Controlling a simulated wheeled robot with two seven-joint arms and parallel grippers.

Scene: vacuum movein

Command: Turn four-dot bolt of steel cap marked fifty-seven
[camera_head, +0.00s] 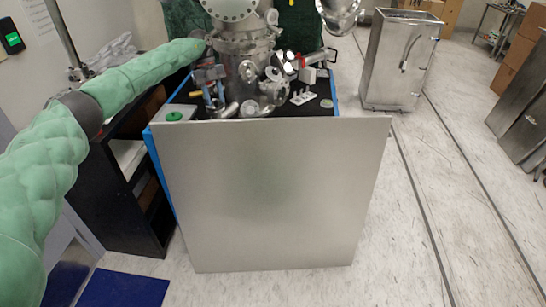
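A steel vacuum vessel (246,60) with several flanged ports stands on the dark bench top. A round steel flange (230,9) with bolt holes around its rim is at its top, cut off by the frame edge. I cannot read any number on the caps, and bolt dots are too small to make out, so I cannot tell which cap is marked fifty-seven. My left arm, in a green padded sleeve, reaches in from the left. My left gripper (208,77) is small and blurred at the vessel's left side; its opening is unclear. My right gripper does not show.
A large pale panel (265,195) stands upright along the bench's front. A green button box (174,115) and small parts (302,97) lie on the bench top. A black shelf unit (120,190) is at left. Clear floor lies right, before a steel cabinet (398,60).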

